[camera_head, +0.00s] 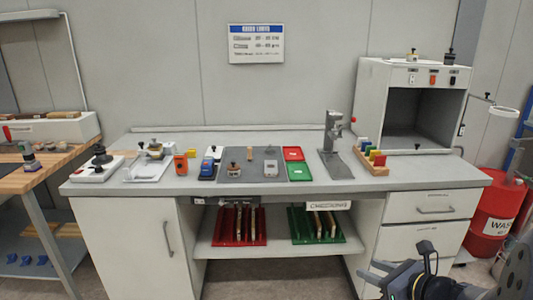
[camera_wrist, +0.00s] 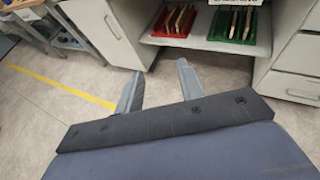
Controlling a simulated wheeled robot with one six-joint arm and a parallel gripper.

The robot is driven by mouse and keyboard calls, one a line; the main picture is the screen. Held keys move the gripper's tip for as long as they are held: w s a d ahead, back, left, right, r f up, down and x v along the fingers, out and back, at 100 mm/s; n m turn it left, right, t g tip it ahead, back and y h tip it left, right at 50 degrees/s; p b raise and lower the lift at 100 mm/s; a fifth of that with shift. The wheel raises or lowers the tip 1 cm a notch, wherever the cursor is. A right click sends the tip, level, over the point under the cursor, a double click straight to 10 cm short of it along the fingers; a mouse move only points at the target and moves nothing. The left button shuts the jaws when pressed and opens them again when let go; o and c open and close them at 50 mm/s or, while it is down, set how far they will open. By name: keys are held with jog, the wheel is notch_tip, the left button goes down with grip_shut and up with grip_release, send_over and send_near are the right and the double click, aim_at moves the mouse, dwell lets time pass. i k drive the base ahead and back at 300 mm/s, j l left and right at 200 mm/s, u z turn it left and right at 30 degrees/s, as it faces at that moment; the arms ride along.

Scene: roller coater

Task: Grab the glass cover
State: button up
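I cannot make out a glass cover for certain in either view. Small instruments and parts stand on the grey workbench (camera_head: 420,172), among them a white device with a dark knob (camera_head: 97,165) and a white tray with a device on it (camera_head: 150,170). My gripper (camera_wrist: 160,70) is open and empty in the wrist view, its two grey fingers well apart. It points over the floor towards the bench's lower shelf. In the head view my arm is at the lower right, in front of the drawers and below the bench top.
Red (camera_head: 228,241) and green (camera_head: 326,240) racks stand on the lower shelf. A white open-fronted cabinet (camera_head: 366,100) and a metal stand (camera_head: 333,135) are at the bench's right. A red waste drum (camera_head: 490,215) stands beside the bench. A wooden table (camera_head: 60,160) is at left.

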aim_at(269, 151)
jog(key=i+u, duration=0.15)
jog(key=i, duration=0.45)
jog(key=i+u, duration=0.15)
jog(key=i, duration=0.5)
jog(key=i+l+u, duration=0.15)
jog(key=i, duration=0.45)
jog(key=i+l+u, duration=0.15)
jog(key=i, duration=0.45)
jog(key=l, duration=0.1)
